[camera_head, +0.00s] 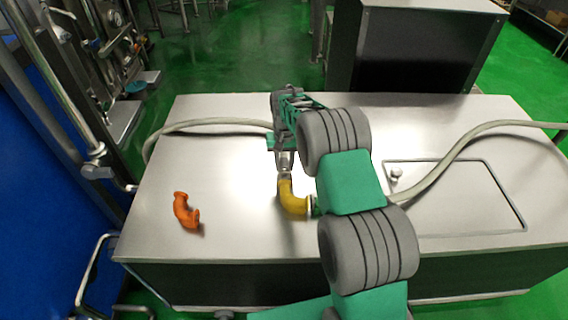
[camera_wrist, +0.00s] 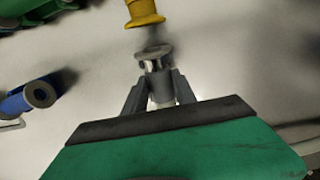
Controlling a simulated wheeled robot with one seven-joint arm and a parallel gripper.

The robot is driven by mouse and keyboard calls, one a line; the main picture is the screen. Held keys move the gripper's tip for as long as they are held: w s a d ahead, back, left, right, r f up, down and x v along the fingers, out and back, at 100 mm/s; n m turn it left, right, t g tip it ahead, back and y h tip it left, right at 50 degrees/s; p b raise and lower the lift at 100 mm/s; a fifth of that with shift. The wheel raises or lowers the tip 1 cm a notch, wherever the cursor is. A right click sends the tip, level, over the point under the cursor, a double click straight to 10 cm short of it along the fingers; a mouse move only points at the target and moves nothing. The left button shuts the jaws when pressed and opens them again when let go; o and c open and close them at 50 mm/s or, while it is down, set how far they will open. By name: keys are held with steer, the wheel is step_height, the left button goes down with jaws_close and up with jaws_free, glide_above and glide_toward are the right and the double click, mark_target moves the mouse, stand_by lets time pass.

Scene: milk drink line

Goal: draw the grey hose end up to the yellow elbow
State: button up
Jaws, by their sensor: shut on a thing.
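The yellow elbow (camera_head: 291,199) lies on the steel bench top, one mouth facing back toward my gripper. It also shows at the top of the wrist view (camera_wrist: 143,12). My gripper (camera_head: 283,155) is shut on the grey hose end, a metal fitting with a round flange (camera_wrist: 153,53), held between the two fingers (camera_wrist: 158,86). The flange faces the elbow's mouth, with a short gap between them in the wrist view. The grey hose (camera_head: 200,123) runs from the bench's left edge to my gripper.
An orange elbow (camera_head: 185,210) lies on the bench at the left. A blue cylinder (camera_wrist: 35,96) shows at left in the wrist view.

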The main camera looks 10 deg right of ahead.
mark_target(285, 169)
jaws_close()
stand_by(0.5)
steer(key=shift+s+a, duration=0.25)
steer(key=shift+s, duration=0.55)
steer(key=shift+s+d, duration=0.25)
steer(key=shift+s, duration=0.4)
steer(key=o, duration=1.1)
jaws_free()
steer(key=shift+a, duration=0.2)
steer(key=shift+o, duration=0.2)
steer(key=shift+r, duration=0.1)
step_height(285, 169, up, 8)
steer(key=shift+f, duration=0.2)
